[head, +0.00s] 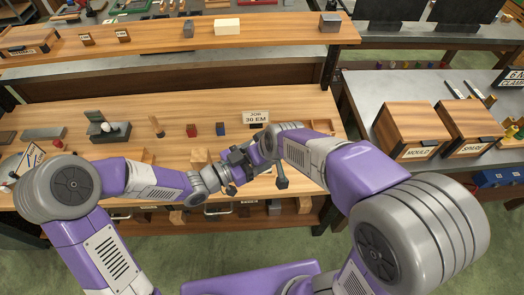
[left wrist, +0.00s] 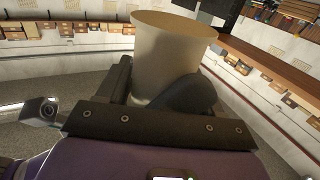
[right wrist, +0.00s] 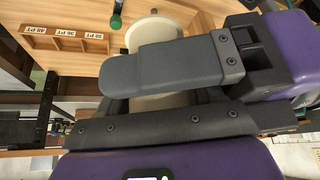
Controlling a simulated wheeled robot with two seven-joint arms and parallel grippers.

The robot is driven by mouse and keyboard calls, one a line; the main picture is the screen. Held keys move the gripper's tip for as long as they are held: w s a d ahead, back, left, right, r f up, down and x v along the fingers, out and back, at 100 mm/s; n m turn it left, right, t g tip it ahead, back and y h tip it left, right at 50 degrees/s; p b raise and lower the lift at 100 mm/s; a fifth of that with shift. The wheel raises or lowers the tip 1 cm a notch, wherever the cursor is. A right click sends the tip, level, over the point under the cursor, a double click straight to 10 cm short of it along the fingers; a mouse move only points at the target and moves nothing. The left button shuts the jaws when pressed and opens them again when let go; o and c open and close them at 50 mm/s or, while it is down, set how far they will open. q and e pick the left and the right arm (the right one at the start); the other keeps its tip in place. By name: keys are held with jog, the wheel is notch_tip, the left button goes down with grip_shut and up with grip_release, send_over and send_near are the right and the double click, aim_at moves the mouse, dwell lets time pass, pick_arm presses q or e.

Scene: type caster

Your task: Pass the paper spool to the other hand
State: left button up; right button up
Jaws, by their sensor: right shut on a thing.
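The paper spool is a cream cylinder that shows in the left wrist view (left wrist: 168,50) with its round end up. It also shows in the right wrist view (right wrist: 152,35), partly behind a broad dark finger. In the head view the grippers hide it. My right gripper (right wrist: 135,95) is shut on the spool. My left gripper (left wrist: 152,92) is at the same spool, with its fingers apart on either side of it; whether they touch it is unclear. In the head view both grippers meet above the bench's front part, the left gripper (head: 238,160) close against the right.
The wooden bench (head: 190,100) carries a JOB 30 EM sign (head: 256,117) and small blocks behind the grippers. A labelled compartment tray (right wrist: 65,38) lies below. Wooden boxes marked MOULD (head: 412,130) and SPARE (head: 470,125) stand on the right-hand bench.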

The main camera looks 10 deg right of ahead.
pick_arm(q)
jog(key=c, duration=0.5)
jog(key=shift+c, duration=0.5)
pick_arm(e)
jog(key=o, duration=1)
jog(key=shift+o, duration=0.2)
jog(key=shift+s+a, duration=0.1)
jog(key=shift+a, duration=0.05)
